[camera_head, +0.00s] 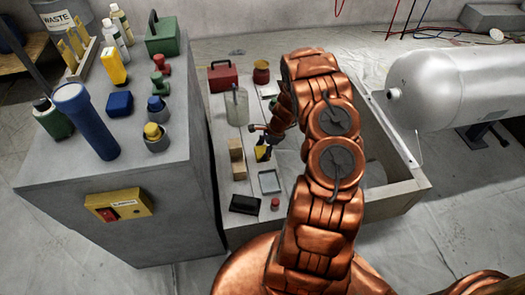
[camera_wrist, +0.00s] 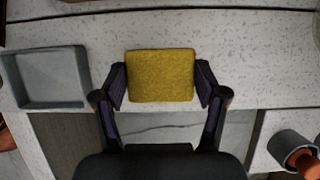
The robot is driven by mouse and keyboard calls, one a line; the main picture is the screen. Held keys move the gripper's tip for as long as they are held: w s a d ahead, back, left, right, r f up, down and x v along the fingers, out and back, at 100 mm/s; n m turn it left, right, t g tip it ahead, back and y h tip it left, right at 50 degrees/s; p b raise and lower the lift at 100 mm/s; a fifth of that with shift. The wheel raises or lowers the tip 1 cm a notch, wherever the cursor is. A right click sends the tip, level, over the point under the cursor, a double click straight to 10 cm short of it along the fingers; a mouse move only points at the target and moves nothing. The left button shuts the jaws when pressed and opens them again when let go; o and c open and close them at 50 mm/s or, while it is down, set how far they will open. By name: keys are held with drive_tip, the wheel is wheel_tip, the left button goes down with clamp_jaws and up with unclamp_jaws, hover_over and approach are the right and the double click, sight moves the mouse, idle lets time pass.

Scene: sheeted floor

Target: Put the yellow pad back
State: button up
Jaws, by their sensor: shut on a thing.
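The yellow pad (camera_wrist: 160,76) sits between the two fingers of my gripper (camera_wrist: 161,86) in the wrist view. The fingers are shut on its left and right sides. In the head view, the pad (camera_head: 262,153) shows as a small yellow patch at my gripper (camera_head: 264,143), over the low grey bench. A square grey tray (camera_wrist: 45,104) lies to the left of the pad in the wrist view. It also shows in the head view (camera_head: 269,192), just nearer than my gripper. I cannot tell whether the pad touches the bench surface.
The low bench also holds a red toolbox (camera_head: 222,76), a clear jug (camera_head: 237,106), wooden blocks (camera_head: 237,160), a black tray (camera_head: 245,204) and a red cap (camera_head: 275,202). A taller grey cabinet (camera_head: 130,185) stands left. A grey cup (camera_wrist: 290,145) is at lower right in the wrist view.

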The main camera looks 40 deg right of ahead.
drive_tip(key=o, duration=1.5)
drive_tip(key=shift+c, duration=0.2)
drive_tip(key=p+v, duration=0.2)
drive_tip(key=v, duration=1)
drive_tip(key=s+a+r+n+g, duration=0.2)
drive_tip(key=a+r+n, duration=0.4)
drive_tip(key=a+r, duration=0.45)
drive_tip(key=s+a+r+n+g+h, duration=0.2)
drive_tip(key=s+a+r+n, duration=0.8)
drive_tip(key=s+a+r, duration=0.55)
drive_tip(key=s+a+r+n+h, duration=0.1)
drive_tip(key=s+a+n, duration=0.1)
drive_tip(key=s, duration=0.4)
drive_tip(key=s+a+r+n+g+h, duration=0.1)
drive_tip(key=s+a+n, duration=0.1)
drive_tip(key=s+n, duration=0.3)
drive_tip(key=shift+s, duration=1.15)
